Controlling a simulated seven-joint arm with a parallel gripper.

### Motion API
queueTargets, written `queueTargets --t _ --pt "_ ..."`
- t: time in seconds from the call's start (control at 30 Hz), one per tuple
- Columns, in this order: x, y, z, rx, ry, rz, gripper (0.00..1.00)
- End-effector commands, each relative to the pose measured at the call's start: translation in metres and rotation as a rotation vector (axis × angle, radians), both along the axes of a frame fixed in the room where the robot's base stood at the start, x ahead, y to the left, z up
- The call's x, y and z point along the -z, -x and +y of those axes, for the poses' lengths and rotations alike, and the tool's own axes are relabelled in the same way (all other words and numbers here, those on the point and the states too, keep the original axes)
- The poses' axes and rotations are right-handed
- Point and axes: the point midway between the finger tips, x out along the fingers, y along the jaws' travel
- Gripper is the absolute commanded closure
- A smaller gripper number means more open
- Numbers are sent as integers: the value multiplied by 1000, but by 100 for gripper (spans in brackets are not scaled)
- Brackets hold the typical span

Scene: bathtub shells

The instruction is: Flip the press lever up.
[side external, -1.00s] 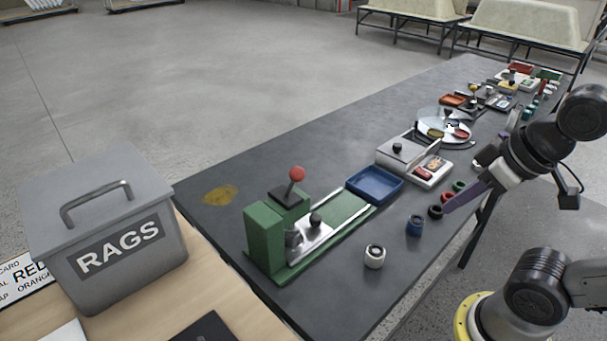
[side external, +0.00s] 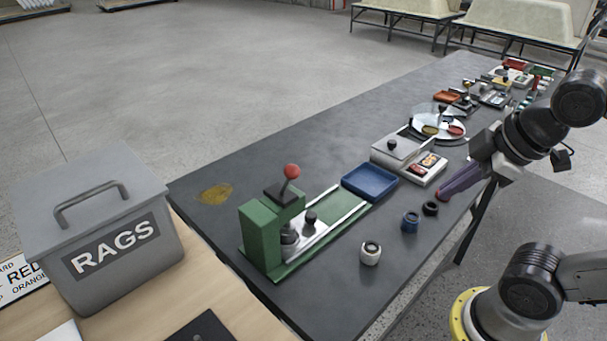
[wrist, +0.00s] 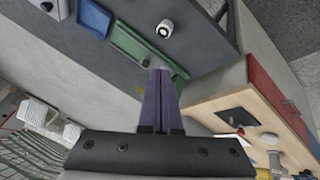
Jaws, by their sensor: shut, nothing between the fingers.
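The green press (side external: 262,235) stands upright at the near end of the dark table. Its lever (side external: 288,184) rises from a dark block on top, leans slightly right and ends in a red ball (side external: 292,171). A metal slide with a black knob (side external: 310,217) sits on the press's rail. My gripper (side external: 441,194) has long purple fingers and is shut and empty, near the table's right edge, well apart from the press. In the wrist view my closed fingers (wrist: 160,74) overlap part of the green press (wrist: 135,45); the lever cannot be made out there.
A blue tray (side external: 370,182) lies beyond the rail. A white cup (side external: 370,254), a blue cup (side external: 410,222) and a black ring (side external: 430,208) stand along the right edge. A grey rags bin (side external: 95,235) is at left. Table around the yellow stain (side external: 215,194) is clear.

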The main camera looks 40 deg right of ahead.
Motion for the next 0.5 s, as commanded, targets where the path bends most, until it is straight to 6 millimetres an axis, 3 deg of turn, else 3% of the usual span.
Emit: queueTargets --t 0.5 --pt "-39 -51 5 -951 592 54 100"
